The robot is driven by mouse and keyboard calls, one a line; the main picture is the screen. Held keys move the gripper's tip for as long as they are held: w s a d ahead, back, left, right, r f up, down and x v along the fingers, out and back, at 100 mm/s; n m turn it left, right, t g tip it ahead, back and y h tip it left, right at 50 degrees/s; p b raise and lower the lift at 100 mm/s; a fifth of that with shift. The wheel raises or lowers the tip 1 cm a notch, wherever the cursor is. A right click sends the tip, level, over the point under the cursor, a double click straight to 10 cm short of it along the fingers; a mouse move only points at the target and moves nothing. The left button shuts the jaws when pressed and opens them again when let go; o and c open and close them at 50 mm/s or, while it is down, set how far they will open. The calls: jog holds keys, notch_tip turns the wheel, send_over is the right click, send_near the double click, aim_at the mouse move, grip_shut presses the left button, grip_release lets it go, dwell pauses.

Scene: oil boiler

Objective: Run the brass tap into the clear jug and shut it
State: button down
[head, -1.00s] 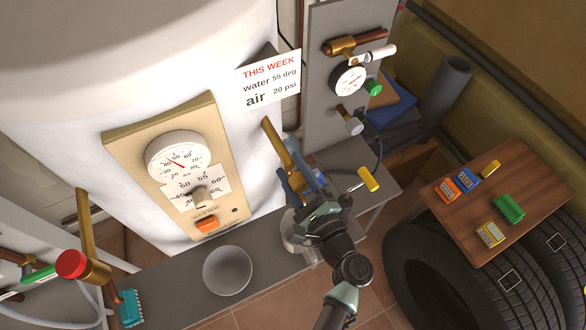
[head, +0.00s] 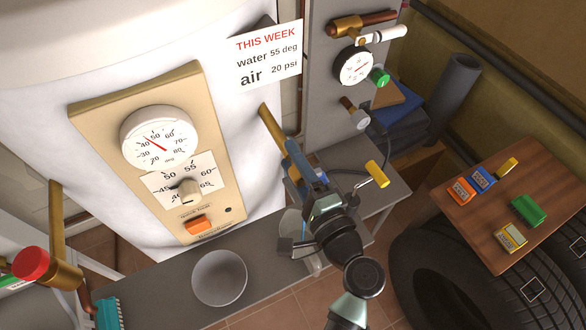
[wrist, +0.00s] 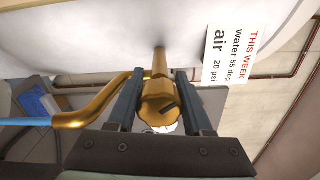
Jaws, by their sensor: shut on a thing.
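The brass tap (head: 272,126) sticks out from the white boiler. Its round slotted brass end (wrist: 160,100) lies between the two dark fingers of my gripper (wrist: 159,76), which is shut on it. My gripper also shows in the head view (head: 303,168), covering most of the tap's end. The clear jug (head: 290,222) stands under my gripper on the grey bench, largely hidden by the gripper. I cannot tell whether water runs or how full the jug is.
A grey bowl (head: 219,278) stands on the bench (head: 262,244) to the left. A red-knobbed valve (head: 31,264) is at far left. A yellow handle (head: 377,174) rises just right of my gripper. A wooden board (head: 490,220) with several coloured blocks rests on tyres at right.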

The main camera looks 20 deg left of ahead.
jog(key=shift+f+n+b, duration=0.2)
jog(key=shift+n+b, duration=0.6)
jog(key=shift+r, duration=0.1)
jog(key=shift+c, duration=1.5)
grip_release()
jog(key=b+v, duration=0.2)
jog(key=v, duration=1.1)
jog(key=shift+b, duration=0.4)
